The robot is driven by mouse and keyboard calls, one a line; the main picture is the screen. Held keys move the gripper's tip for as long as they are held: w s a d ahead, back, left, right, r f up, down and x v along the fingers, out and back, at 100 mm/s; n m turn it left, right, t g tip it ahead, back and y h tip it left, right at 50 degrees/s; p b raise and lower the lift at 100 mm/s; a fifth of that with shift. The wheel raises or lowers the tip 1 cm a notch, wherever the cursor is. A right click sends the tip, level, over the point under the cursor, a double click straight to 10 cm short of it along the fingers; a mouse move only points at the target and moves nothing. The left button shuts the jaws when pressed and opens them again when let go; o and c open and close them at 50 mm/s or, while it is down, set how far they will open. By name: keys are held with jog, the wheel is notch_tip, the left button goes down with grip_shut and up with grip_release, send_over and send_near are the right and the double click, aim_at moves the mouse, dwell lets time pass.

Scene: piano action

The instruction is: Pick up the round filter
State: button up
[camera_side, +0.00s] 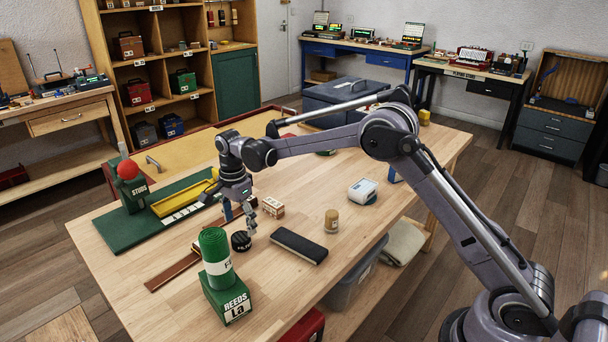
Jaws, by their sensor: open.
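A small black round thing (241,242) with pale lettering lies on the wooden table. It is the one that best fits the round filter, but its label is too small to read. My gripper (250,226) points down just above and beside it, at its right edge. The gripper is open, with nothing visible between its fingers. I cannot tell from this view whether a finger touches the black round thing.
A dark oblong block (299,246), a small wooden box (272,207) and a tan jar (331,221) are to the right. A green board (118,232) lies left. Bare tabletop (400,215) is at the right.

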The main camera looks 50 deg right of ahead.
aim_at(242, 236)
jog(key=shift+f, duration=2.65)
jog(key=c, duration=1.2)
